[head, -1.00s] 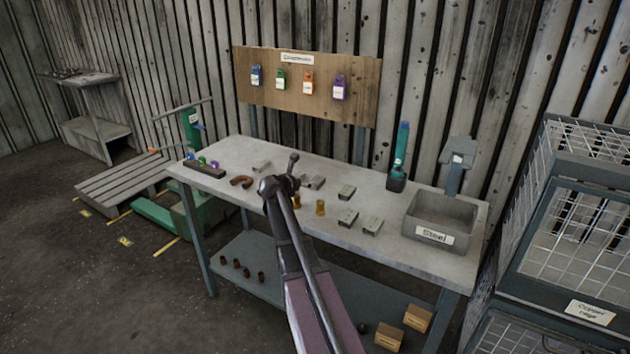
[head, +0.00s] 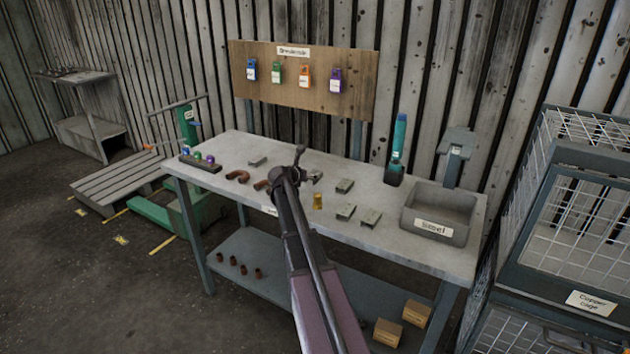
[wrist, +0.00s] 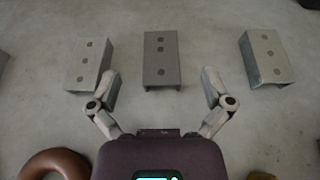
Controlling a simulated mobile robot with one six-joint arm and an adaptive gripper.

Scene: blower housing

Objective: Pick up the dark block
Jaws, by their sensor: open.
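The darkest block is a grey block (wrist: 162,55) with a row of round holes on top and a hollow end, in the middle of the wrist view. Lighter grey blocks stand to its left (wrist: 91,65) and right (wrist: 267,57). My gripper (wrist: 160,88) is open and empty, its fingers spread to either side of the dark block's near end. I cannot tell whether they touch it or how high they are. In the head view my gripper (head: 290,174) is over the workbench (head: 410,245), and my arm hides part of the bench. I cannot single out the dark block there.
A brown curved pipe (wrist: 55,165) lies at the wrist view's lower left. In the head view, other grey blocks (head: 345,186) and a brass piece (head: 318,201) lie right of my gripper. The steel bin (head: 434,226) stands at the bench's right end, with wire cages (head: 580,220) beyond.

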